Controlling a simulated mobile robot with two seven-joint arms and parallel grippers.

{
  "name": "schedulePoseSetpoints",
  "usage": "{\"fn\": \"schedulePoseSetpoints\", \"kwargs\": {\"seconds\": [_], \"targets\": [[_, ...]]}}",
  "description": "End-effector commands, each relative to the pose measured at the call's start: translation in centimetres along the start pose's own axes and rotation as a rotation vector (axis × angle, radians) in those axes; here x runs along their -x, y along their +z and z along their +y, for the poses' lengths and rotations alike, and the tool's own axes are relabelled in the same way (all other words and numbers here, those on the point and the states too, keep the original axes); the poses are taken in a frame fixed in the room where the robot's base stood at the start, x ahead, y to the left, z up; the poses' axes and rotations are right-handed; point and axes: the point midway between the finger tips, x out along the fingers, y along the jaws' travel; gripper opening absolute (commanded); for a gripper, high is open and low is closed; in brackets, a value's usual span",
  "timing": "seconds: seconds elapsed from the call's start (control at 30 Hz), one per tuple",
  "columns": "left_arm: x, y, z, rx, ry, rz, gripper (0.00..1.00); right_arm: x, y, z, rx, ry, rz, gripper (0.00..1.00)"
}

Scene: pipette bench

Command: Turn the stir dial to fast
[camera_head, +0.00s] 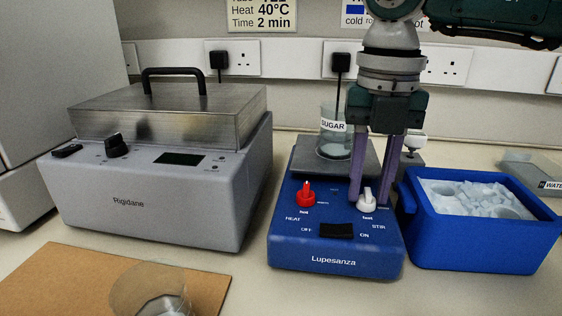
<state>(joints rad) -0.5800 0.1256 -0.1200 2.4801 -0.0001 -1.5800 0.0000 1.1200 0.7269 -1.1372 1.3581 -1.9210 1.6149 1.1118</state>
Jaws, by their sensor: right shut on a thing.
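The white stir dial (367,202) is on the front right of the blue Lupesanza hotplate stirrer (290,250), above the STIR label. My right gripper (371,200) reaches down from above, its two purple fingers on either side of the dial and shut on it. The dial's pointer seems to stand roughly upright, but the fingers partly cover the dial's marks, which are too small to read. The red heat dial (306,193) is to its left, and the black rocker switch (337,231) sits below between them. My left gripper is not in view.
A beaker labelled SUGAR (334,142) stands on the stirrer's plate (308,160). A blue ice tub (470,246) is close on the right. A grey Rigidane bath (165,195) is on the left.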

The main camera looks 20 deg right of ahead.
Motion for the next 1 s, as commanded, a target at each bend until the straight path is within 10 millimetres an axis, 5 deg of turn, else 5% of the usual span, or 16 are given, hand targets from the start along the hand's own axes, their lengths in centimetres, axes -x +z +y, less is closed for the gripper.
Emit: {"fn": "schedulePoseSetpoints", "kwargs": {"seconds": [0.37,0.4,0.63,1.0], "targets": [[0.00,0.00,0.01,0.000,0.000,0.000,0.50,-0.07,0.00,-0.04,-0.006,-0.001,0.000,0.00],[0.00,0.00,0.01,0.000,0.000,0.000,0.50,-0.07,0.00,-0.04,-0.006,-0.001,0.000,0.33],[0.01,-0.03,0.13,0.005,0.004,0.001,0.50,-0.04,0.00,-0.02,-0.005,-0.001,0.000,0.59],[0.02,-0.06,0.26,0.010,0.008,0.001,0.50,0.77,0.07,0.06,-0.003,0.003,-0.002,0.61]]}}
